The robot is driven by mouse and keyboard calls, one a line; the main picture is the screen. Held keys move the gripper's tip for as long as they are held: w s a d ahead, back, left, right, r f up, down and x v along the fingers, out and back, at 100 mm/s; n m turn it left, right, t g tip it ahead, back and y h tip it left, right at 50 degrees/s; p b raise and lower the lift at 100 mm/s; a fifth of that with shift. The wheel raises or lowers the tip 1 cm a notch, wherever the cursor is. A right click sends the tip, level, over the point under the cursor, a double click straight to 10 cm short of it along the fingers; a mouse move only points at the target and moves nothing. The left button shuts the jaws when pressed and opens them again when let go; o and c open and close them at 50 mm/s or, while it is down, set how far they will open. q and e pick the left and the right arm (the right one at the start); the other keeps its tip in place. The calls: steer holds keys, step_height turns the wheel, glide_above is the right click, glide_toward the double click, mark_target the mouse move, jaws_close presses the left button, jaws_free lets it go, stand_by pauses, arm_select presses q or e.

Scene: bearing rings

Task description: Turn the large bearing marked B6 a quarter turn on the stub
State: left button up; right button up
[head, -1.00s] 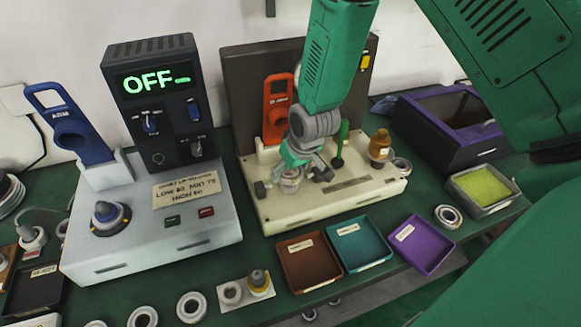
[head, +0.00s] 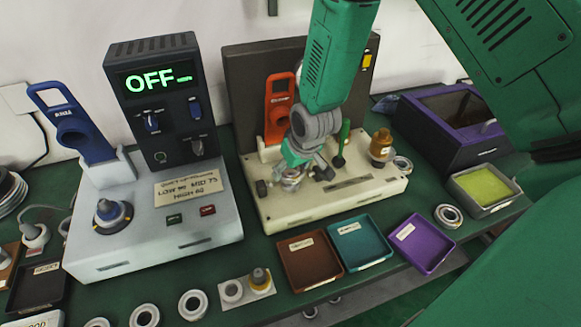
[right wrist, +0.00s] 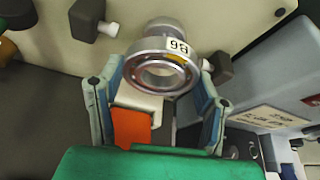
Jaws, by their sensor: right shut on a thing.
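The large bearing, a steel ring with a white label reading B6 (right wrist: 168,68), is between the two fingers of my right gripper (right wrist: 160,82) in the right wrist view. The gripper is shut on it, with the fingers at its left and right sides. The label is at the upper right of the ring, beside an orange-yellow mark. In the head view my right gripper (head: 303,165) points down over the cream fixture, and the bearing (head: 291,183) shows partly below it. My left gripper is out of view.
The cream fixture (head: 335,204) carries a green-handled tool (head: 342,140) and a brass-coloured part (head: 381,146). An orange holder (head: 278,105) stands behind. The grey heater unit (head: 150,235) reads OFF at left. Brown (head: 309,262), teal (head: 360,243) and purple (head: 424,245) trays lie in front.

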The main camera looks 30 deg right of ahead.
steer(key=shift+f+b, duration=0.75)
steer(key=shift+f, duration=0.75)
steer(key=shift+n+y+p, duration=0.3)
steer(key=shift+n, duration=0.9)
steer(key=shift+n+y+p, duration=0.35)
steer(key=shift+n+y, duration=0.15)
steer(key=shift+n, duration=0.7)
